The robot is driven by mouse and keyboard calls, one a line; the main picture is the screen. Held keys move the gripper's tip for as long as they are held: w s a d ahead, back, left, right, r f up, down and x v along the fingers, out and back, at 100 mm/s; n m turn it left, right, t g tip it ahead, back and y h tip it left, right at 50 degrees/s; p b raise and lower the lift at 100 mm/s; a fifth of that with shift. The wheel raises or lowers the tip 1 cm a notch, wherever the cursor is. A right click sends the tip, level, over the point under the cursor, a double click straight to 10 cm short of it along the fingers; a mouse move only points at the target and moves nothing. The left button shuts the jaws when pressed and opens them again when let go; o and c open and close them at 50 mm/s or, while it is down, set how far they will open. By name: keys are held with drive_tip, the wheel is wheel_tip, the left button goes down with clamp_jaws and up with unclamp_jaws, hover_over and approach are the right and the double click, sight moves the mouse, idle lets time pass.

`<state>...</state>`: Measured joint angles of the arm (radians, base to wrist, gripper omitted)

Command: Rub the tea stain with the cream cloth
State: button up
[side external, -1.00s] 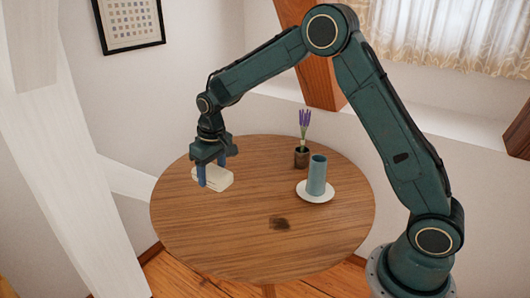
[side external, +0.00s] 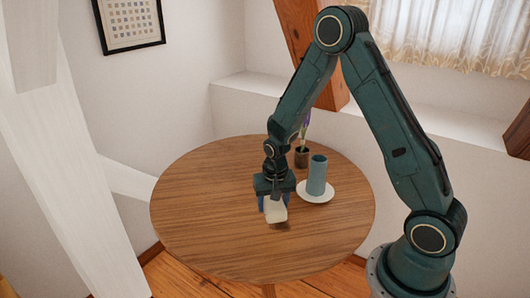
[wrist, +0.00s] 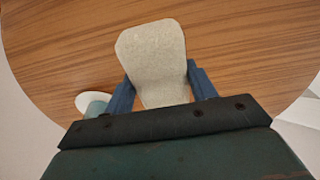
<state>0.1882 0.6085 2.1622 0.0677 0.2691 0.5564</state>
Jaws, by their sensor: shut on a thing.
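The cream cloth (side external: 275,213) is a pale folded pad. My gripper (side external: 274,203) is shut on it, over the near middle of the table. In the wrist view the cloth (wrist: 154,50) sits between the two blue fingers of my gripper (wrist: 160,84). The tea stain (side external: 284,226) is a dark brown patch on the wood, just at the cloth's lower right edge. The cloth hides part of it. I cannot tell whether the cloth touches the table. The stain does not show in the wrist view.
A blue-grey cup (side external: 317,174) stands on a white saucer (side external: 315,198), close to the right of my gripper. Behind it is a brown pot (side external: 301,157) with purple flowers, partly hidden by my arm. The left of the round table (side external: 195,215) is clear.

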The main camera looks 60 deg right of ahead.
drive_tip(key=shift+s+d+f, duration=0.1)
drive_tip(key=shift+s, duration=0.15)
drive_tip(key=shift+f, duration=0.15)
